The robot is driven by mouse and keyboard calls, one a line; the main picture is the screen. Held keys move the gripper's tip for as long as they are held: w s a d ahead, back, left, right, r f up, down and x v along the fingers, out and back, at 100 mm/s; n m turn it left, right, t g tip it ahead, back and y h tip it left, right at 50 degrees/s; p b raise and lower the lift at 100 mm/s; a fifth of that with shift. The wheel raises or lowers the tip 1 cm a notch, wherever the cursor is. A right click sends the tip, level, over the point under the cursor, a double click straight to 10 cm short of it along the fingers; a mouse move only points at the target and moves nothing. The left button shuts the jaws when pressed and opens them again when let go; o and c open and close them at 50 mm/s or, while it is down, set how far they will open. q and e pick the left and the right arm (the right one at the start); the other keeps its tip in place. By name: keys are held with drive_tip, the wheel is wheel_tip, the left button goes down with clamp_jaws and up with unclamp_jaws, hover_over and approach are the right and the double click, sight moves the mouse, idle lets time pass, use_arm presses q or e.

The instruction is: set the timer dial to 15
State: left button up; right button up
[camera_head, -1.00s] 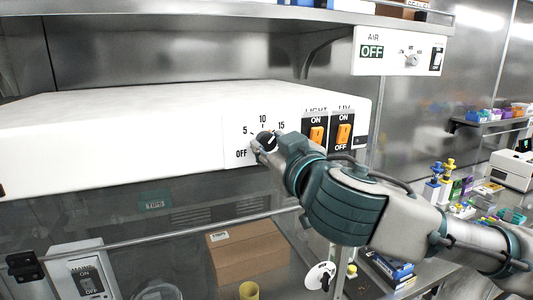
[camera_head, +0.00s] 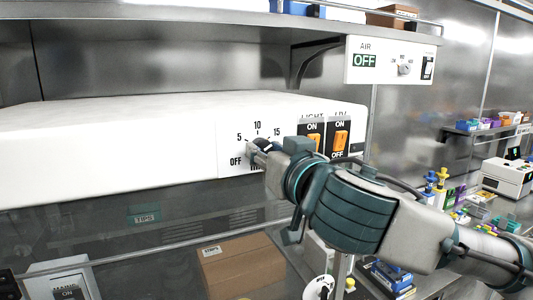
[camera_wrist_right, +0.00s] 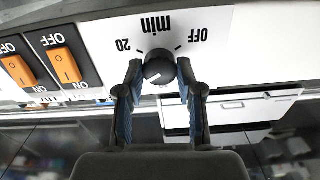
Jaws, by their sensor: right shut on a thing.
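The timer dial is a dark round knob (camera_wrist_right: 160,68) on a white panel, with its light mark showing in the right wrist view. The panel (camera_head: 228,136) carries the marks OFF, 5, 10 and 15 around the dial in the head view. The right wrist view shows OFF, "min" and 20, upside down. My right gripper (camera_head: 258,150) is shut on the dial, and its two fingers (camera_wrist_right: 160,78) sit on either side of the knob in the right wrist view. In the head view the gripper hides much of the dial, so its setting is hard to read. My left gripper is not in view.
Orange LIGHT and UV switches (camera_head: 340,141) sit right of the dial, close to my right wrist. An AIR panel (camera_head: 390,62) hangs above right. A cardboard box (camera_head: 241,263) stands below. A shelf (camera_head: 230,18) runs overhead.

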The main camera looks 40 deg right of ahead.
drive_tip(key=shift+w+f, duration=0.1)
drive_tip(key=shift+f, duration=0.2)
drive_tip(key=o, duration=1)
drive_tip(key=shift+c, duration=0.2)
drive_tip(key=shift+o, duration=1)
drive_tip(key=shift+d+r, duration=0.1)
drive_tip(key=shift+r, duration=0.1)
drive_tip(key=v, duration=1.1)
drive_tip(key=shift+s, duration=0.4)
